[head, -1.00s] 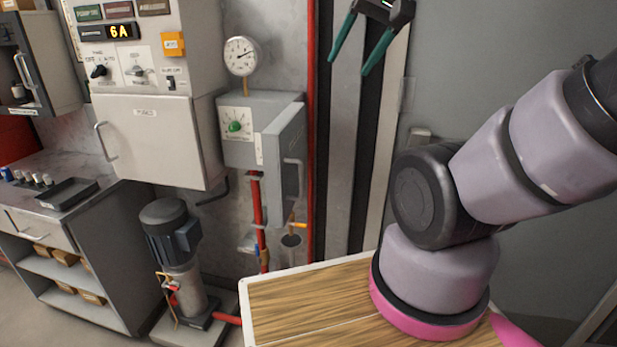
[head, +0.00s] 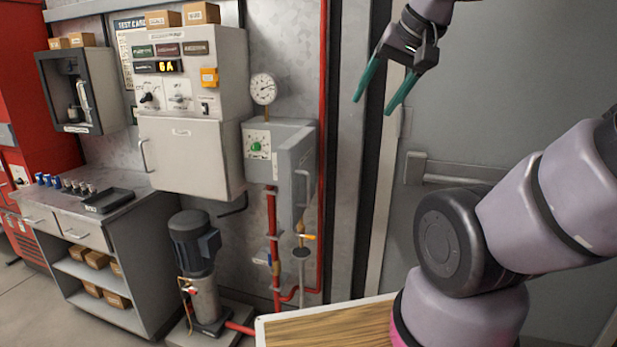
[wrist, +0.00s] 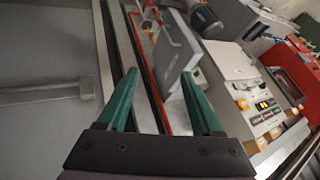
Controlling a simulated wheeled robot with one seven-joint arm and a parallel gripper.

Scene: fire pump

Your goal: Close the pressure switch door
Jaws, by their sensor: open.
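The pressure switch (head: 258,143) is a grey box with a green knob on a pale face, below a round gauge on the wall. Its grey door (head: 291,178), with a bar handle (head: 304,192), stands at an angle to the knob face and appears open; how far is hard to tell. The grey door panel also shows in the wrist view (wrist: 176,52), beyond the fingers. My gripper (head: 373,106) has two green fingers, open and empty. It is up and to the right of the switch in the head view, touching nothing.
A red pipe (head: 322,140) runs up the wall beside the switch. A grey control cabinet (head: 185,155) hangs to its left, with a pump (head: 196,250) below. A wood-topped surface (head: 330,327) is in front. A grey door with a push bar (head: 450,172) is at right.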

